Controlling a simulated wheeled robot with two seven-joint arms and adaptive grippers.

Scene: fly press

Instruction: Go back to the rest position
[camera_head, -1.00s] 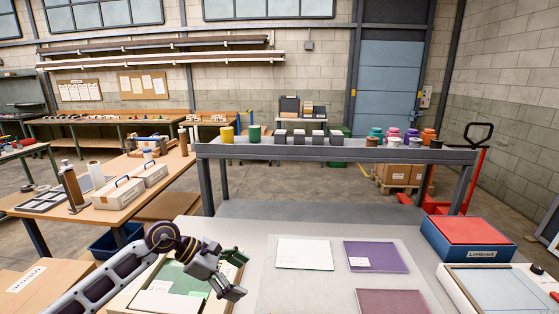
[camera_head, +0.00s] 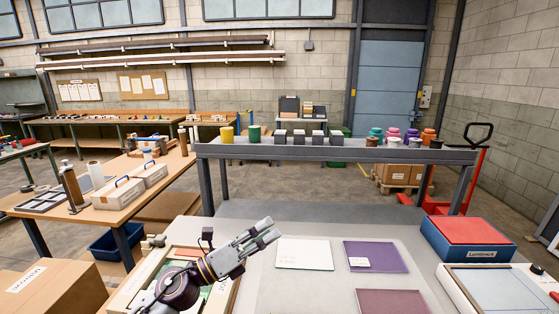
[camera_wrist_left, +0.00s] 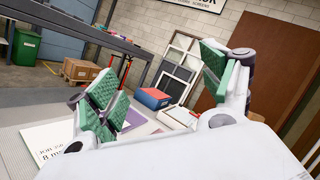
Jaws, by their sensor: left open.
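My left gripper (camera_head: 271,230) is above the left part of the grey table (camera_head: 258,273), in front of the shelf and pointing up and to the right. In the left wrist view its two green-padded fingers (camera_wrist_left: 155,95) stand well apart with nothing between them. My left arm comes in from the bottom left, over a wooden tray (camera_head: 226,296) that it partly hides. My right gripper is in neither view.
A white sheet (camera_head: 304,254), a purple sheet (camera_head: 376,257) and a mauve sheet (camera_head: 393,302) lie on the table. A blue box with a red top (camera_head: 467,240) stands at the right. A raised grey shelf (camera_head: 330,153) with several coloured jars runs behind.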

